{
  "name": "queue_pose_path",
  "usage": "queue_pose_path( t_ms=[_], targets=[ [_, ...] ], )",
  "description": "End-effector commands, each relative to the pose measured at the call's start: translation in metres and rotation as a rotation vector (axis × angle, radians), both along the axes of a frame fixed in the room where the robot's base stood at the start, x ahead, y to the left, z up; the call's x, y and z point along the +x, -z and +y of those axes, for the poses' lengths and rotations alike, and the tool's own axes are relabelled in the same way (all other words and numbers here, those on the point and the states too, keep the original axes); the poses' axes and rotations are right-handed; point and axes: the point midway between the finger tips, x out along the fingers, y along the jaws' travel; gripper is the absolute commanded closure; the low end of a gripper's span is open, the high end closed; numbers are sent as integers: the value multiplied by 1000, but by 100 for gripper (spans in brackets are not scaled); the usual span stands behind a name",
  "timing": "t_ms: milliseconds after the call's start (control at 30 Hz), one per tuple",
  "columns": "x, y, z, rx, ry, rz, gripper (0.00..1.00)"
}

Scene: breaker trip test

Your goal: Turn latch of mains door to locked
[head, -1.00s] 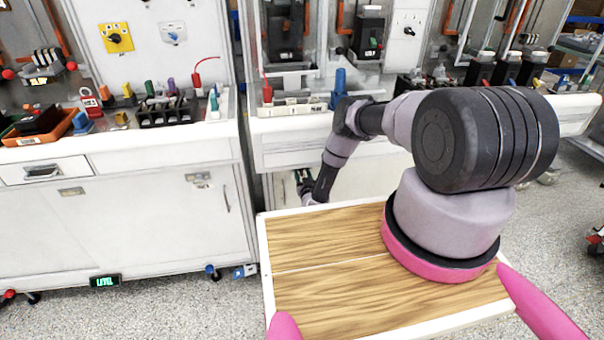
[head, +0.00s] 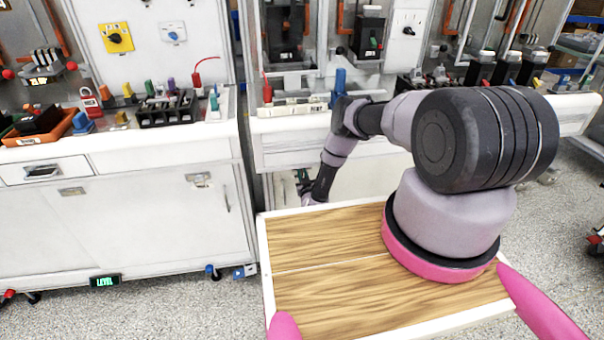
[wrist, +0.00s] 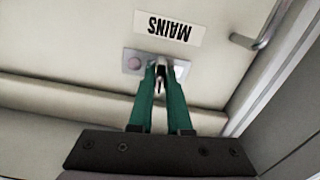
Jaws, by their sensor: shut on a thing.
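The mains door (wrist: 80,40) fills the upper part of the wrist view, with its MAINS label (wrist: 168,28) upside down. Below the label is a small metal plate (wrist: 134,63) with a round stud on its left. The latch (wrist: 161,82) is between the green fingertips of my gripper (wrist: 160,72), which is shut on it. The fingers hide part of the latch, so its exact angle is hard to tell. In the head view my gripper (head: 303,180) is low at the cabinet front, small and partly hidden by my arm.
A bar handle (wrist: 262,28) is at the door's upper right in the wrist view, near the frame edge. In the head view a white cabinet (head: 140,215) stands left of the arm. Its worktop holds an orange tray (head: 55,132) and several small items.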

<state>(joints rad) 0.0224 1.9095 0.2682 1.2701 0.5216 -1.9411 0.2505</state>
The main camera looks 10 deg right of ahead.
Motion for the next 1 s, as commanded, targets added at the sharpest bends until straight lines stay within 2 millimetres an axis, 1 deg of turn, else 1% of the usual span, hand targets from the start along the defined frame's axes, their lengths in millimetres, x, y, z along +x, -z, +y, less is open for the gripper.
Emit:
queue_pose_path(
  t_ms=[1000],
  targets=[
    [-1, 2, 5, -939, -4, -1, 100]
  ],
)
